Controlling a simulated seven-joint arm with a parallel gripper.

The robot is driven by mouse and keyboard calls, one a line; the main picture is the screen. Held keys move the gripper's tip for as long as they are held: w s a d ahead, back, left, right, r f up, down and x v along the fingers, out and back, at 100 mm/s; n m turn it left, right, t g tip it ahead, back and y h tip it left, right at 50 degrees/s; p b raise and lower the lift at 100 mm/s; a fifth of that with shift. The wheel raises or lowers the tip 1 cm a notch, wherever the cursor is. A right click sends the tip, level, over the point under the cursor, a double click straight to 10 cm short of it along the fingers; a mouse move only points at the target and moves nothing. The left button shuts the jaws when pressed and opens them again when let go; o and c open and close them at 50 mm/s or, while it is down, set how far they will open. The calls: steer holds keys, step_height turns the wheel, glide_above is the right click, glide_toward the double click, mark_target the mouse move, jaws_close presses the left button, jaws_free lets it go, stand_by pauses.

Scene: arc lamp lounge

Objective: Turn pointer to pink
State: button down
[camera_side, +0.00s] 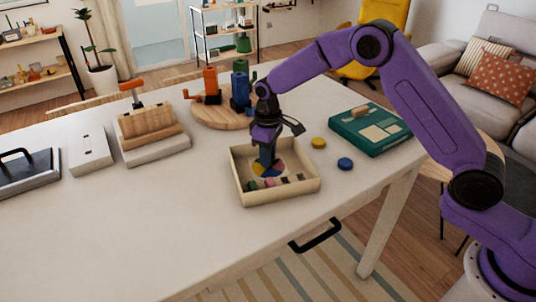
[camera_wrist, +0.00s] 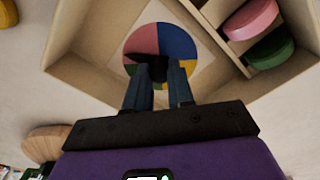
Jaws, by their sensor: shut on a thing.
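A round dial (camera_side: 257,170) with pink, blue, yellow and green sectors lies inside a shallow wooden box (camera_side: 243,193). In the wrist view the dial (camera_wrist: 178,38) has pink at the upper left, blue at the upper right and yellow at the lower right. The dark pointer (camera_wrist: 133,58) sits at the dial's middle and reaches left, by the pink sector's lower edge. Its exact tip direction is partly hidden. My gripper (camera_side: 267,163) reaches down into the box. Its fingers (camera_wrist: 159,70) are shut on the pointer and hide the dial's lower part.
A pink disc (camera_wrist: 251,18) and a green disc (camera_wrist: 270,48) lie in the box's side compartment. Yellow (camera_side: 318,142) and blue (camera_side: 345,163) discs lie on the table beside a green case (camera_side: 371,131). A round wooden board (camera_side: 220,115) stands behind. The table's front left is clear.

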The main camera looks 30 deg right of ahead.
steer(key=m, duration=0.4)
steer(key=shift+m, duration=0.4)
stand_by(0.4)
steer(key=c, duration=1)
jaws_free()
steer(key=shift+r, duration=0.15)
step_height(320, 180, up, 17)
steer(key=shift+r, duration=0.1)
